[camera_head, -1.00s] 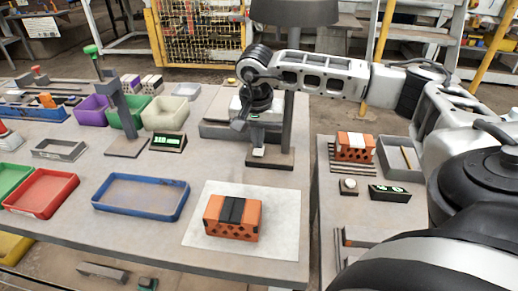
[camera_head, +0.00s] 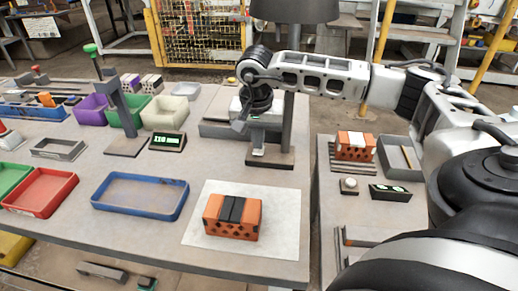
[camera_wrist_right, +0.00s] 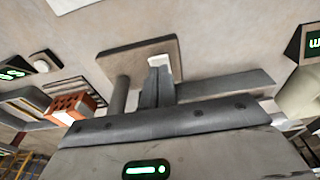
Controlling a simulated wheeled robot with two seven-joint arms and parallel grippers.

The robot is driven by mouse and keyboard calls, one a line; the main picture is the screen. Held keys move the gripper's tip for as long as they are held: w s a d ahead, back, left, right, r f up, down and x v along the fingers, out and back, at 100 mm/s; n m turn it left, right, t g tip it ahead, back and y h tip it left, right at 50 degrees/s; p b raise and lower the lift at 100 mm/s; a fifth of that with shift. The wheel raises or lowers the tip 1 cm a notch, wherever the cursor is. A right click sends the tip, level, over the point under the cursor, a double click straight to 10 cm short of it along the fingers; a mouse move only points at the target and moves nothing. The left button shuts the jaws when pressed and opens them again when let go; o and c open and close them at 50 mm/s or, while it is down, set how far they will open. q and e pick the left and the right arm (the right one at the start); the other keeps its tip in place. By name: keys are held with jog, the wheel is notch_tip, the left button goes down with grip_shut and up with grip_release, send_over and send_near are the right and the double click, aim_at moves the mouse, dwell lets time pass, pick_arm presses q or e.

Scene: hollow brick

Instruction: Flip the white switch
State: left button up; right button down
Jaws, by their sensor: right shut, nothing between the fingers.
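In the right wrist view, my right gripper (camera_wrist_right: 156,78) is shut and empty. Its dark fingers reach over a brown-edged base plate (camera_wrist_right: 112,67). A small white piece, apparently the white switch (camera_wrist_right: 159,61), shows right at the fingertips; I cannot tell whether they touch it. In the head view, the base plate (camera_head: 284,161) with its upright post stands at the right end of the main table, with my right wrist above it. The white piece is not clear there, and the fingers blend into the dark stand. My left gripper is out of view.
An orange brick with dark stripes (camera_head: 232,217) lies on a white sheet (camera_head: 283,226) in front. A blue tray (camera_head: 142,211) is to its left. A side table at right holds a white knob (camera_head: 349,185), a small display (camera_head: 390,193) and another brick (camera_head: 355,146).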

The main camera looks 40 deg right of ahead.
aim_at(258, 152)
jog(key=shift+f+b, duration=0.45)
jog(key=shift+f, duration=0.2)
jog(key=shift+r+p, duration=2.7)
jog(key=shift+r, duration=0.9)
jog(key=shift+f, duration=0.1)
